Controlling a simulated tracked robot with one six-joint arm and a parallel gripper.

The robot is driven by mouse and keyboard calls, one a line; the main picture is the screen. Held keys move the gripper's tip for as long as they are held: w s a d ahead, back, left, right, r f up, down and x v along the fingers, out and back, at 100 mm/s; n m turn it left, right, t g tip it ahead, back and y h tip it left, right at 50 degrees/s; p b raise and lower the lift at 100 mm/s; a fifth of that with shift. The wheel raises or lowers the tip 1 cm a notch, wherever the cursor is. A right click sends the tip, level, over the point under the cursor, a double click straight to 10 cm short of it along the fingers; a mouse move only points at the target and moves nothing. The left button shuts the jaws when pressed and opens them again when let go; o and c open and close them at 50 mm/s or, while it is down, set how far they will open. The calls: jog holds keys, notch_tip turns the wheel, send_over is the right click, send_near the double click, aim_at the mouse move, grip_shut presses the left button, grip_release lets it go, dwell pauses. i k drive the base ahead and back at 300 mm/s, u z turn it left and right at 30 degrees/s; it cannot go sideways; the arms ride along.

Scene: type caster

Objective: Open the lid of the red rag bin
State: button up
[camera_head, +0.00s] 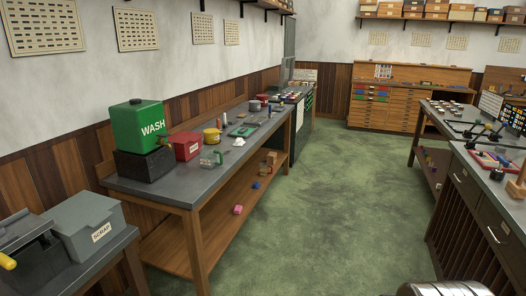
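A red box with a small pale label (187,146) stands on the long grey-topped bench along the left wall, and I take it for the rag bin. It sits just right of the green WASH container. Its top looks closed, but it is small here and the label is hard to read. My gripper is not in view.
The green WASH container (138,125) stands on a black block. A grey SCRAP box (84,224) is on the nearer bench. Green floor (330,200) lies clear between the benches.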

aim_at(182, 137)
jog(key=u, duration=0.05)
jog(key=i, duration=3.9)
jog(key=u, duration=1.35)
